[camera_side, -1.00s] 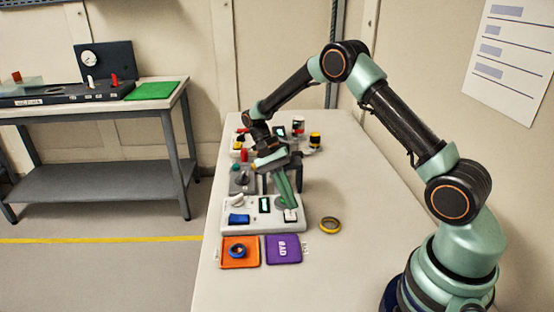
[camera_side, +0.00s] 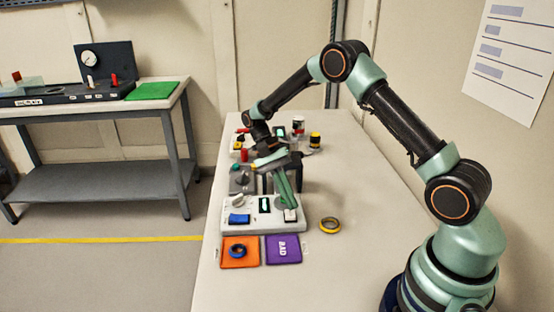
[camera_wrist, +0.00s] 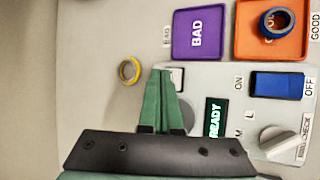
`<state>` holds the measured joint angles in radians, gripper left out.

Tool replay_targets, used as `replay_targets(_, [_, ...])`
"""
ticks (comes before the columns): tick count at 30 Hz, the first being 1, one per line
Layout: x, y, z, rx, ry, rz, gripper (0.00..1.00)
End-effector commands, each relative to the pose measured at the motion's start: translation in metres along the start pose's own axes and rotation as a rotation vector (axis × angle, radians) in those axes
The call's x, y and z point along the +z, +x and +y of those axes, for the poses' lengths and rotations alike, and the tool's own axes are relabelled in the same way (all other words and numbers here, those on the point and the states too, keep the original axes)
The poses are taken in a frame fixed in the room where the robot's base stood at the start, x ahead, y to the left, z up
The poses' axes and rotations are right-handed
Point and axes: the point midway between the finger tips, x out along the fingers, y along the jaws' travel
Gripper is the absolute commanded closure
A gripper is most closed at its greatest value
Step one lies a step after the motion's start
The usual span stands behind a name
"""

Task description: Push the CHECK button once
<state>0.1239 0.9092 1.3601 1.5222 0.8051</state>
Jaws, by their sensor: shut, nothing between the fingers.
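A white-grey control panel (camera_side: 250,225) stands on the bench; it also fills the right of the wrist view (camera_wrist: 240,115). It carries a lit green READY display (camera_wrist: 215,118), a blue ON/OFF switch (camera_wrist: 277,85), a grey knob (camera_wrist: 284,142) and a pale square button (camera_wrist: 178,76). A CHECK label (camera_wrist: 306,135) is at the panel's edge by the knob. My gripper (camera_side: 291,206) is shut and empty, its green fingertips (camera_wrist: 165,73) over or beside the pale button, partly covering it. I cannot tell whether they touch it.
An orange GOOD tray (camera_wrist: 243,46) holds a blue ring (camera_wrist: 266,24). A purple BAD tray (camera_wrist: 198,48) is beside it. A yellow-black ring (camera_side: 330,225) lies right of the panel. Other devices stand behind the panel. The bench's right side is clear.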

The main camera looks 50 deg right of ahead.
Motion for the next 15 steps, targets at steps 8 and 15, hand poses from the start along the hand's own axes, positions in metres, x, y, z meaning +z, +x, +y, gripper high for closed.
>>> replay_targets(8, [-0.0012,0.0027,-0.0015,0.001,0.0,0.0,1.0])
replay_targets(15, [-0.0034,0.0067,-0.0043,0.0,0.0,0.001,1.0])
